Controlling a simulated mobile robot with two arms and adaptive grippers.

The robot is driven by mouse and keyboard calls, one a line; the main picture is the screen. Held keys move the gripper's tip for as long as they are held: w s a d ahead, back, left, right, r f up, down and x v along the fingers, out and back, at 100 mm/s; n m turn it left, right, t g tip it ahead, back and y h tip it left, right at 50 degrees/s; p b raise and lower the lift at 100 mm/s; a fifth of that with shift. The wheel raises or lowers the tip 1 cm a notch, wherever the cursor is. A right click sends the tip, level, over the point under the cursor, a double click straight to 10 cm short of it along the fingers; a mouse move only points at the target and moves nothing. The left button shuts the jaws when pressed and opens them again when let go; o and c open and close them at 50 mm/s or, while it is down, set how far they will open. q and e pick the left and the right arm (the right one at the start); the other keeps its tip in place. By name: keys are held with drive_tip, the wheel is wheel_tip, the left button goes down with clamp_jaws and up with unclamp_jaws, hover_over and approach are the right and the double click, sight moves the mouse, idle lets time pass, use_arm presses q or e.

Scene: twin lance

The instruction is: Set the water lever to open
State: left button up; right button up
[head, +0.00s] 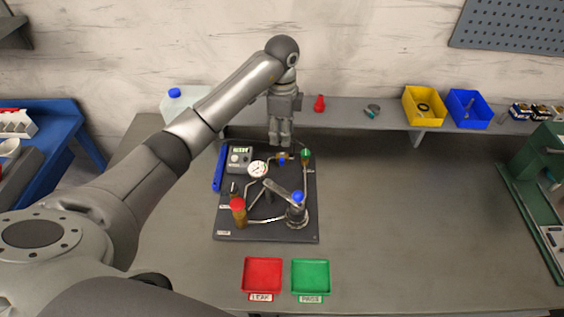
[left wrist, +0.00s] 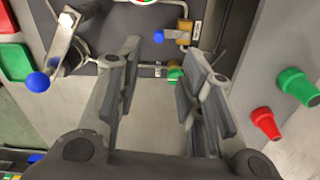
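A dark board (head: 230,225) on the bench carries pipes, a round gauge (head: 258,169) and several coloured handles. A small blue lever (left wrist: 158,36) sits on a brass valve (left wrist: 183,30); it also shows in the head view (head: 282,160). A larger metal lever with a blue ball (head: 297,197) stands at the board's front right. I cannot tell which is the water lever. A green knob (head: 306,155) is at the board's right edge. My left gripper (head: 280,141) points down above the board's back edge, open and empty; its fingers (left wrist: 162,60) show apart. My right gripper is not seen.
A red-topped fitting (head: 238,207) stands on the board's left. Red (head: 262,272) and green (head: 310,275) trays lie in front. A back shelf holds a red cone (head: 319,103) and yellow (head: 424,106) and blue (head: 468,108) bins.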

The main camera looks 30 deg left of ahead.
sight(282, 159)
use_arm(q)
wheel_tip(282, 159, down, 9)
drive_tip(key=p, duration=0.2)
drive_tip(key=shift+s+p, duration=0.1)
drive_tip(key=shift+p, duration=0.25)
drive_tip(key=shift+f, duration=0.75)
drive_tip(key=shift+c, duration=0.4)
clamp_jaws()
